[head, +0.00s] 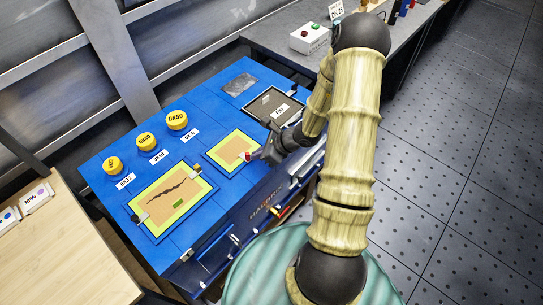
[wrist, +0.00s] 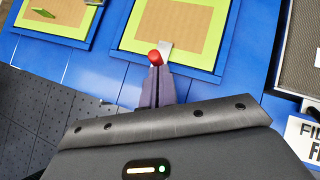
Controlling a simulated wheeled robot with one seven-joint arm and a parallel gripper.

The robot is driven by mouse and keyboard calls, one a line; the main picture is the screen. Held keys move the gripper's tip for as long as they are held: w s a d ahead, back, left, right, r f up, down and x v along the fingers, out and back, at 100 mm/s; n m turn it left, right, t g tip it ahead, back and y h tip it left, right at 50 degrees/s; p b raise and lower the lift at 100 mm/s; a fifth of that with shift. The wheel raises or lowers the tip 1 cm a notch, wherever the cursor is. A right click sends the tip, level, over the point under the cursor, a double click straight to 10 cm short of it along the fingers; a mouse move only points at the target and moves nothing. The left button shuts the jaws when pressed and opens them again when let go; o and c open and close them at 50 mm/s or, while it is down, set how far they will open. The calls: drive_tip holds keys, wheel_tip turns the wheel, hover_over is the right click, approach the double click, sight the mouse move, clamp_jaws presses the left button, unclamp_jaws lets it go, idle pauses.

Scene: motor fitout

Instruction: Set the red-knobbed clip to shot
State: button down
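The red-knobbed clip has a red knob (wrist: 155,57) and a pale metal tab (wrist: 166,47). It sits at the near edge of the smaller green-bordered tan panel (wrist: 178,22). In the head view the red knob (head: 248,156) shows at that panel's right corner, beside my gripper (head: 259,155). In the wrist view my gripper (wrist: 158,68) has its two fingers together, with their tips right at the knob. The knob shows just beyond the tips, slightly left of their middle. I cannot tell whether the fingers touch it. The clip's lower part is hidden behind the fingers.
A larger green-bordered panel (head: 191,209) with a dark crack lies on the blue bench (head: 228,118). Yellow caps (head: 177,120) stand along its back left. A dark framed screen (head: 266,104) lies beyond the small panel. A white button box (head: 309,38) stands on the grey counter behind.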

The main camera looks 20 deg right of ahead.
drive_tip(key=d, duration=0.1)
drive_tip(key=s+d, duration=0.2)
drive_tip(key=shift+s+d+r, duration=0.15)
drive_tip(key=shift+s+d, duration=0.1)
drive_tip(key=shift+d, duration=0.05)
drive_tip(key=v, duration=0.9)
drive_tip(key=shift+r, duration=0.15)
drive_tip(key=shift+d, duration=0.15)
